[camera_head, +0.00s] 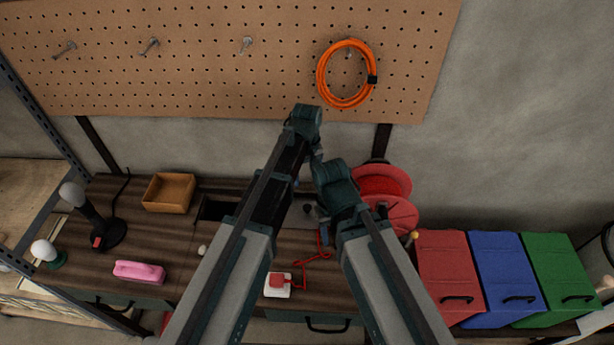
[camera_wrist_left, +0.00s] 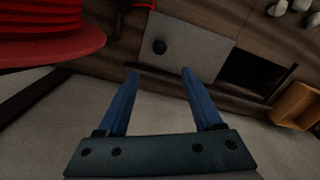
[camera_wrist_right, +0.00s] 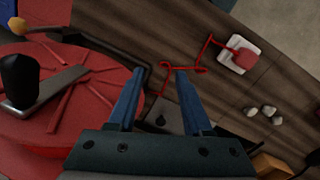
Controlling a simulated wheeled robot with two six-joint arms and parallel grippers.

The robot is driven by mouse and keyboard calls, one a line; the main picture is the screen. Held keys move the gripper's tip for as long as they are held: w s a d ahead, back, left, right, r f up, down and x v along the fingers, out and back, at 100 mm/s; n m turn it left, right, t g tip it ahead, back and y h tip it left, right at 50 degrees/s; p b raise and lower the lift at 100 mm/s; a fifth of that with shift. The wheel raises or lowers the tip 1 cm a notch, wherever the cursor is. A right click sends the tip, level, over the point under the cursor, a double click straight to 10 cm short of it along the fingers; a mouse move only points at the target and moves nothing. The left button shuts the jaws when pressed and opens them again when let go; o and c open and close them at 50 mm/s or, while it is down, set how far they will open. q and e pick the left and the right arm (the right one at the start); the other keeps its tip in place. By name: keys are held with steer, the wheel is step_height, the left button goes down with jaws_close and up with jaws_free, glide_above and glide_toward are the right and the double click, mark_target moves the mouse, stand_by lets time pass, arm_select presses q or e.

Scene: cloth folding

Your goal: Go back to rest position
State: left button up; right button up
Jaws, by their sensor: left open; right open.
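My left gripper (camera_wrist_left: 160,72) is open, with its two blue fingers apart and nothing between them. In the left wrist view it hangs above the grey plate on the bench, with the red reel (camera_wrist_left: 50,38) at the upper left. My right gripper (camera_wrist_right: 160,72) is also open and empty. It is beside the large red reel (camera_wrist_right: 60,100) and above the thin red cable (camera_wrist_right: 190,69). In the head view both forearms reach up to the middle, close together, the left one higher. The fingers are mostly hidden there behind my wrists.
The dark wooden bench (camera_head: 215,285) holds a wooden box (camera_head: 169,192), a pink object (camera_head: 139,271), a dark lamp-like item (camera_head: 95,220) and a white-and-red box (camera_head: 278,286). Red (camera_head: 449,265), blue (camera_head: 503,265) and green (camera_head: 555,265) bins stand right. A pegboard (camera_head: 200,70) holds an orange cable (camera_head: 322,78).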

arm_select(q)
steer(key=shift+s, duration=0.1)
steer(key=s+a+f+m+b, duration=0.1)
steer(key=s+m, duration=0.1)
steer(key=s, duration=0.4)
steer(key=s+a+f+m+b, duration=0.1)
steer(key=s+a+m, duration=0.1)
steer(key=s, duration=0.5)
steer(key=s+a+f+m+y+b, duration=0.1)
steer(key=s+f+m+b, duration=0.1)
steer(key=s+m, duration=0.2)
steer(key=shift+s+a, duration=0.25)
steer(key=shift+s, duration=0.9)
arm_select(e)
step_height(320, 180, down, 4)
steer(key=shift+f, duration=0.1)
